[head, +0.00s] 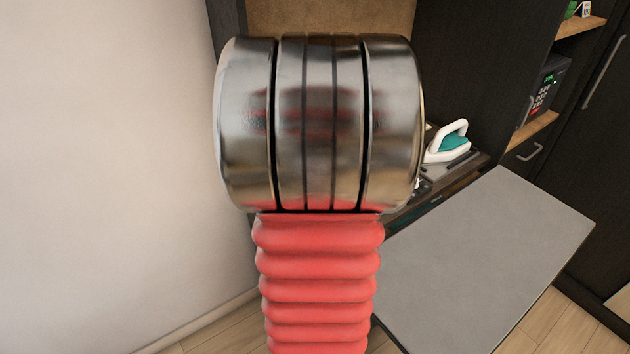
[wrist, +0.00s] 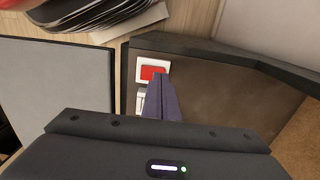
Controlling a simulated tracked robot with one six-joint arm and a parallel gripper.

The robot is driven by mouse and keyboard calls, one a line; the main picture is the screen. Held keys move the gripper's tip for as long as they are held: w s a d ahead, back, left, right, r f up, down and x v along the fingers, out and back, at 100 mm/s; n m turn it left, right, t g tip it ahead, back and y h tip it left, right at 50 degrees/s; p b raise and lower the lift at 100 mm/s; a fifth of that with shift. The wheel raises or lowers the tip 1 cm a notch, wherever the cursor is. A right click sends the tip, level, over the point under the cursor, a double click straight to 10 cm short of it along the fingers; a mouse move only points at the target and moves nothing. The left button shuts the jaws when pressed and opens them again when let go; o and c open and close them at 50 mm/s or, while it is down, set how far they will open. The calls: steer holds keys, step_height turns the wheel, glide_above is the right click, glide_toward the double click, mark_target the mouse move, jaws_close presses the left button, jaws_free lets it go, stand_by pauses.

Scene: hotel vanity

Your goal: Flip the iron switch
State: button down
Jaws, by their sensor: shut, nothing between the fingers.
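In the wrist view a red rocker switch (wrist: 153,72) sits in a white frame on a dark brown panel. My gripper (wrist: 158,80) is shut and empty. Its dark purple fingertips overlap the lower edge of the switch in the picture; I cannot tell whether they touch it. A second white fitting (wrist: 140,100) lies just below the switch, partly hidden by the fingers. In the head view a white and teal iron (head: 450,142) stands on a dark counter at right. My own arm hides the switch and gripper there.
A grey flat-topped board or table (head: 485,255) fills the lower right of the head view; a grey panel also shows in the wrist view (wrist: 60,85). A dark safe (head: 544,88) sits on a shelf at upper right. A pale wall (head: 110,150) stands at left.

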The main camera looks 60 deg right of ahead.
step_height(320, 180, up, 10)
steer(key=w, duration=0.1)
steer(key=shift+d, duration=0.35)
stand_by(0.5)
steer(key=w+a+r+n+t, duration=0.1)
steer(key=w+a+n, duration=0.25)
steer(key=a, duration=0.25)
steer(key=w+a+r+n+t+h, duration=0.1)
steer(key=w+a+n, duration=0.25)
steer(key=a, duration=0.25)
steer(key=w+a+r+n, duration=0.1)
steer(key=w+a+n, duration=0.25)
steer(key=a, duration=0.25)
steer(key=s+a+n+t, duration=0.1)
steer(key=a+n+t, duration=0.1)
steer(key=a+n, duration=0.4)
steer(key=s+a+n+t+y, duration=0.1)
steer(key=a+n, duration=0.6)
steer(key=a, duration=0.6)
steer(key=shift+s+a+f+t, duration=0.3)
steer(key=shift+a+f+t, duration=0.05)
steer(key=shift+t, duration=0.05)
